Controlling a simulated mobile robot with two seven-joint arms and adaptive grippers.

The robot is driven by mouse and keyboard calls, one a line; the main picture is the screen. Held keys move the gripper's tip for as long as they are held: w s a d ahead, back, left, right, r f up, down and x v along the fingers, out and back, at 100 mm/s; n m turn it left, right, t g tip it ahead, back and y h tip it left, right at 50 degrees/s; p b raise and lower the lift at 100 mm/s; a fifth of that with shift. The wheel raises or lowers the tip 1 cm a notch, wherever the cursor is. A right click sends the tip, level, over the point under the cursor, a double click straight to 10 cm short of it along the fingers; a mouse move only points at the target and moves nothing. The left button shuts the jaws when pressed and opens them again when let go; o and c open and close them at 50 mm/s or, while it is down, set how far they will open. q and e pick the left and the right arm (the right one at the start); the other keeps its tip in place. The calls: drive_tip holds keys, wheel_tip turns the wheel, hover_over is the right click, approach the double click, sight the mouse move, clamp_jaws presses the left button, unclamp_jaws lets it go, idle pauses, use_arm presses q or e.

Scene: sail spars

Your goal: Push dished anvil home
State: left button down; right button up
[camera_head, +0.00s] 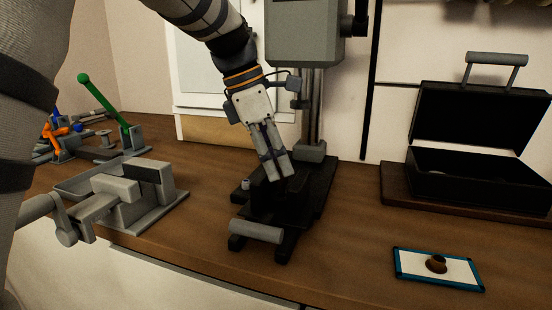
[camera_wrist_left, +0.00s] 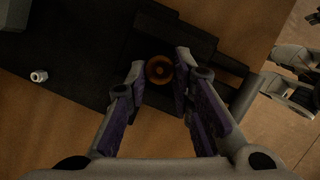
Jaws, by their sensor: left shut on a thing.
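My left gripper (camera_head: 276,168) points down over the black vise (camera_head: 262,213) on the drill press base. In the left wrist view its fingertips (camera_wrist_left: 160,72) are closed on either side of a round brown piece with a darker centre (camera_wrist_left: 159,69), which looks like the dished anvil. The piece sits against the dark fixture; how deep it is seated cannot be told. In the head view the fingers and fixture hide it. My right gripper is not in view.
A small silver piece (camera_head: 245,184) stands left of the gripper. A grey vise (camera_head: 122,196) is at left, with a green-handled tool (camera_head: 104,101) behind. A blue-rimmed tray (camera_head: 405,256) holds a brown knob (camera_head: 437,264). An open black case (camera_head: 476,178) stands at right.

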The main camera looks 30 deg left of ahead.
use_arm(q)
drive_tip(key=shift+f, duration=0.25)
drive_tip(key=shift+f, duration=0.55)
drive_tip(key=shift+r, duration=0.1)
drive_tip(key=shift+r, duration=0.45)
drive_tip(key=shift+f, duration=0.2)
idle(0.4)
drive_tip(key=shift+f, duration=0.35)
drive_tip(key=shift+r, duration=0.5)
drive_tip(key=shift+f, duration=0.1)
idle(0.8)
